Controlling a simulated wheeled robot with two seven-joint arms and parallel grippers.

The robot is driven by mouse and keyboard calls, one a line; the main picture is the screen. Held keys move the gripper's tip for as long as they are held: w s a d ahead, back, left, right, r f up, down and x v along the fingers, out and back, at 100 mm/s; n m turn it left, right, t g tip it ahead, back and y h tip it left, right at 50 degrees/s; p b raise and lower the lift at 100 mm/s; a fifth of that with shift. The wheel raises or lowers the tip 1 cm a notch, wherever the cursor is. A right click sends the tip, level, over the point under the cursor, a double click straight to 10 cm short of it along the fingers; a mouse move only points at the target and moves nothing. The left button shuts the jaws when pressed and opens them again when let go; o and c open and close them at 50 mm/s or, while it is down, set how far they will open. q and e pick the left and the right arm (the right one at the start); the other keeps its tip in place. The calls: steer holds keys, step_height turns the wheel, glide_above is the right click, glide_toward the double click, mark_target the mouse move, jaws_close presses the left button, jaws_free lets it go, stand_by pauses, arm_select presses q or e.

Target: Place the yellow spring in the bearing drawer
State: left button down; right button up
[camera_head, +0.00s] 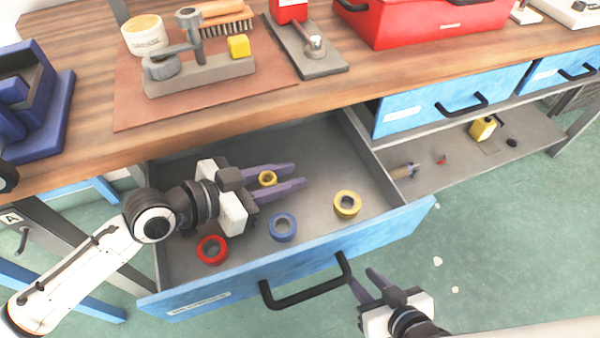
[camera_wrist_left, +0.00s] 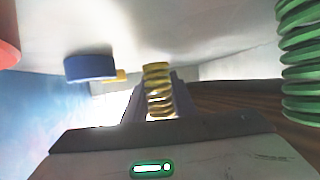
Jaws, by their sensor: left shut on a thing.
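The yellow spring (camera_head: 267,178) is between the purple fingers of my left gripper (camera_head: 283,178), inside the open blue-fronted drawer (camera_head: 290,262). In the left wrist view the yellow spring (camera_wrist_left: 158,88) shows its coils between the fingers. I cannot tell whether it touches the drawer floor. A red ring (camera_head: 212,249), a blue ring (camera_head: 283,226) and a yellow ring (camera_head: 347,203) lie on the grey drawer floor. My right gripper (camera_head: 364,281) is outside the drawer, in front of its handle, with its fingers apart and empty.
A green spring (camera_wrist_left: 300,60) shows at the right of the left wrist view; I cannot find it in the head view. The wooden bench (camera_head: 330,88) overhangs the drawer's back. The black drawer handle (camera_head: 308,288) sticks out in front. A closed blue drawer (camera_head: 450,98) is at right.

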mark_target(301, 173)
arm_select(q)
steer(key=w+d, duration=0.2)
steer(key=d, duration=0.1)
steer(key=shift+d+r, duration=0.15)
steer(key=shift+f, duration=0.65)
steer(key=shift+f, duration=0.1)
steer(key=c, duration=1.9)
jaws_free()
steer(key=shift+s+f, duration=0.1)
steer(key=o, duration=0.4)
steer(key=shift+o, duration=0.2)
